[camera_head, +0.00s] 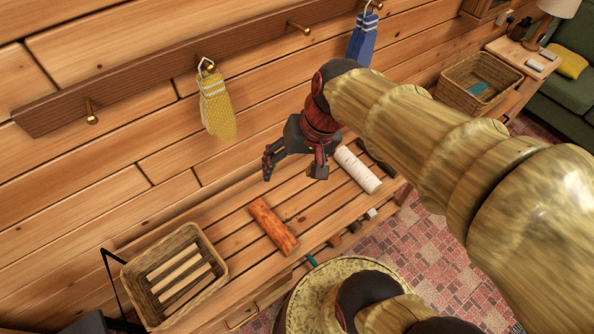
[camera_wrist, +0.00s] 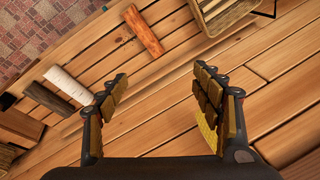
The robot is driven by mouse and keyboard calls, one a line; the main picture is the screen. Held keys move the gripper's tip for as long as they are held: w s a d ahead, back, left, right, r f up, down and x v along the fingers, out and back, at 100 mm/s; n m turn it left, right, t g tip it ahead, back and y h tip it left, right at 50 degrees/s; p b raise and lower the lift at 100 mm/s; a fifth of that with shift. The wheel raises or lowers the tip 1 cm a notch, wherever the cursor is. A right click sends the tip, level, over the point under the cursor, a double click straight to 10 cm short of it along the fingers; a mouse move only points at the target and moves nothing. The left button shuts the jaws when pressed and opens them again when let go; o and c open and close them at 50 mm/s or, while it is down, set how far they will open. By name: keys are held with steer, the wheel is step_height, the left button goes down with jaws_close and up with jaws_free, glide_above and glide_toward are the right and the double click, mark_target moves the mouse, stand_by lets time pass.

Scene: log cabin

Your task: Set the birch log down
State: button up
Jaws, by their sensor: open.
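The birch log (camera_head: 357,169) is a white cylinder lying on the slatted wooden bench (camera_head: 225,245), to the right of an orange-brown log (camera_head: 273,226). My gripper (camera_head: 295,170) is open and empty above the bench, to the left of the birch log and close to the plank wall. In the wrist view, the birch log (camera_wrist: 68,85) lies beyond the left finger of my gripper (camera_wrist: 165,100), whose fingers are spread wide. The orange-brown log (camera_wrist: 144,31) lies further off, between the fingertips. No log is between the fingers.
A dark log (camera_head: 375,153) lies right of the birch log. A wicker basket (camera_head: 176,272) stands at the bench's left end. A yellow mitten (camera_head: 217,108) and a blue one (camera_head: 363,39) hang from the peg rail (camera_head: 150,75). Bench slats between the logs are clear.

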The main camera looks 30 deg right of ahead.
steer(key=s+a+r+n+t+h, duration=0.1)
steer(key=s+r+n+t+h, duration=0.1)
steer(key=s+r+n, duration=0.2)
steer(key=shift+s+r, duration=0.4)
steer(key=shift+s, duration=0.05)
stand_by(1.0)
